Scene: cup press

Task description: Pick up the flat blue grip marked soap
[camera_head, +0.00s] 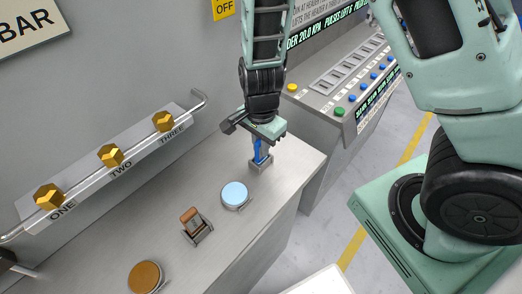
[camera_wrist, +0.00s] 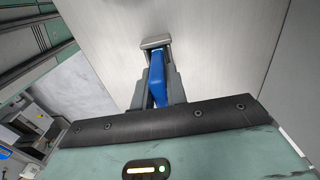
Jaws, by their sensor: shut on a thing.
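The flat blue grip (camera_head: 259,152) stands upright on the metal bench near its right end, in a small grey holder (camera_head: 262,166). My gripper (camera_head: 260,146) reaches down over it from above and is shut on it. In the wrist view the blue grip (camera_wrist: 157,78) shows between the two grey fingers (camera_wrist: 158,86), its far end at the grey holder (camera_wrist: 155,42). I cannot tell whether the grip is still seated in the holder. No soap marking can be read; the fingers cover part of the grip.
On the bench (camera_head: 232,240) stand a light blue round disc (camera_head: 234,194), a brown-topped lever piece (camera_head: 191,220) and an orange-brown disc (camera_head: 145,277). A rail with brass knobs (camera_head: 110,155) runs along the wall. A button console (camera_head: 345,85) stands behind at right.

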